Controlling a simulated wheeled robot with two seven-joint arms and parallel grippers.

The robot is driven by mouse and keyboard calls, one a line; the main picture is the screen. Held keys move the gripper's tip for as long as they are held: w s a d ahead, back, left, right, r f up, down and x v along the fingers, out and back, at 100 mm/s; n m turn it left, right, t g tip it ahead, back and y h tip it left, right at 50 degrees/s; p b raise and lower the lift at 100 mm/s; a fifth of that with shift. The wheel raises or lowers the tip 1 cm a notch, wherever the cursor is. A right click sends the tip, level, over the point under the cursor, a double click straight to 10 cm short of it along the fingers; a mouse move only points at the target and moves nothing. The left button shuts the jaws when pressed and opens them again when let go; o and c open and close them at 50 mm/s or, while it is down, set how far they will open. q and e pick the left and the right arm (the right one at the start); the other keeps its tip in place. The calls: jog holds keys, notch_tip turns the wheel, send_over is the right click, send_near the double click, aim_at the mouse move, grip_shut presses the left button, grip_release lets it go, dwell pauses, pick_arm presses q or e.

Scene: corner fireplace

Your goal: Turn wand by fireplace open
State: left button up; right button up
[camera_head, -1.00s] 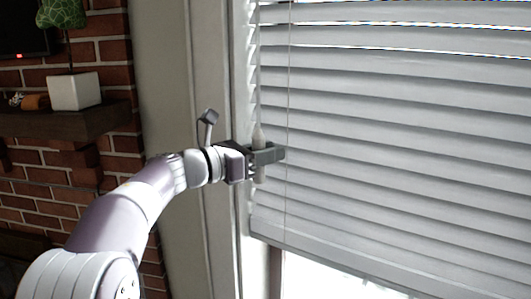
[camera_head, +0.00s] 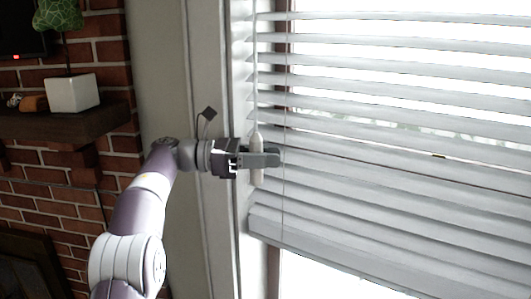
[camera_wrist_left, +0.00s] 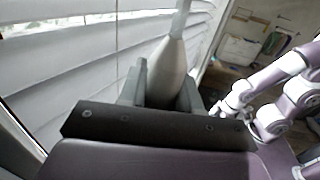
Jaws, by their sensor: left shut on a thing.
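The wand (camera_head: 257,140) is a pale, tapered handle hanging upright in front of the left edge of the white blinds (camera_head: 390,190). My left gripper (camera_head: 262,159) is shut around the wand's handle, coming from the left with its fingers pointing right. In the left wrist view the wand (camera_wrist_left: 172,68) stands between the gripper's fingers (camera_wrist_left: 160,92), its thin upper end rising out of the picture. The blind slats are tilted partly open, with bright light showing between the upper ones. The lower slats look closer together.
A thin cord (camera_head: 286,210) hangs just right of the gripper. The window frame (camera_head: 212,240) is behind my arm. A dark mantel (camera_head: 60,125) on the brick wall holds a white planter (camera_head: 73,93) at left.

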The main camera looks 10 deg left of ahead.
pick_arm(q)
jog(key=shift+r, duration=0.1)
dwell(0.3)
jog(key=o, duration=1)
jog(key=shift+c, duration=0.2)
jog(key=s+a, duration=0.1)
jog(key=a, duration=1.1)
jog(key=shift+s+a, duration=0.25)
jog(key=shift+s, duration=0.1)
